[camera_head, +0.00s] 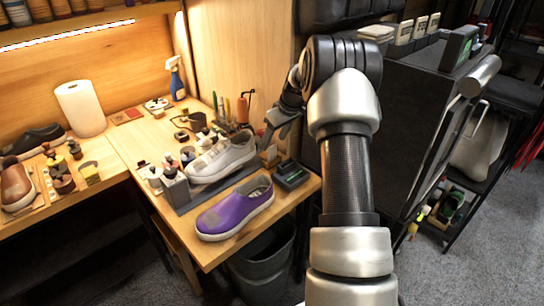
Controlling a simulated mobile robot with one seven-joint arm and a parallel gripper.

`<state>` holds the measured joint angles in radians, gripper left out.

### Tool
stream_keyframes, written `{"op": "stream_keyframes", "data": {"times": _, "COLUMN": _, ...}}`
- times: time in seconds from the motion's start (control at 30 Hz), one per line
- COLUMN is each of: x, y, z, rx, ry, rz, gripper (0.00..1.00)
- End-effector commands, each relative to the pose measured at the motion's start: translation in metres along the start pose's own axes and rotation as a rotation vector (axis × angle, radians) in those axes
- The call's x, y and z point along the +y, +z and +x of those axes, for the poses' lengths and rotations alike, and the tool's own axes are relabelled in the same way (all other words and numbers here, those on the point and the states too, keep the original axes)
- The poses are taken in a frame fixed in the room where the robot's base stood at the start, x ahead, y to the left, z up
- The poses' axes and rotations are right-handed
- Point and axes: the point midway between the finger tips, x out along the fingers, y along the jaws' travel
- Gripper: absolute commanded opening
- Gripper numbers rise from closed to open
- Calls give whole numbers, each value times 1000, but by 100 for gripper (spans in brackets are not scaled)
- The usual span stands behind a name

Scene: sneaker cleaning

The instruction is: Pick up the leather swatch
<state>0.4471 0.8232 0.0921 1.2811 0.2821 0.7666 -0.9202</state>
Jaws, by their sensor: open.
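A flat reddish-brown patch (127,115) lies on the wooden workbench, right of the paper roll; it looks like the leather swatch, but it is small and I cannot be sure. My gripper (269,141) is over the right side of the bench, behind the white sneaker and far to the right of the patch. It is open, with nothing visible between the fingers. My arm hides part of the bench's right end.
A white sneaker (222,158) sits on a dark stand, with a purple shoe (236,207) in front. Small bottles, a black box (291,175) and an orange-brown bottle (244,107) crowd the bench. A paper roll (80,108) and blue spray bottle (175,79) stand farther back. A bin (262,268) is below.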

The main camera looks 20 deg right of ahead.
Motion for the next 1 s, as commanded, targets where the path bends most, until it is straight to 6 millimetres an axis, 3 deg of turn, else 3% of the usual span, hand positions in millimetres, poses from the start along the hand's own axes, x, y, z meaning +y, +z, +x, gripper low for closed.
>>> {"op": "stream_keyframes", "data": {"times": 0.17, "x": 2, "y": 0, "z": 13, "rx": 0, "ry": 0, "rz": 0, "gripper": 57}}
{"op": "stream_keyframes", "data": {"times": 0.4, "x": 7, "y": 0, "z": 48, "rx": 0, "ry": 0, "rz": 0, "gripper": 57}}
{"op": "stream_keyframes", "data": {"times": 0.73, "x": 7, "y": 0, "z": 55, "rx": 1, "ry": 1, "rz": 0, "gripper": 57}}
{"op": "stream_keyframes", "data": {"times": 1.0, "x": 7, "y": 0, "z": 55, "rx": 1, "ry": 1, "rz": 0, "gripper": 15}}
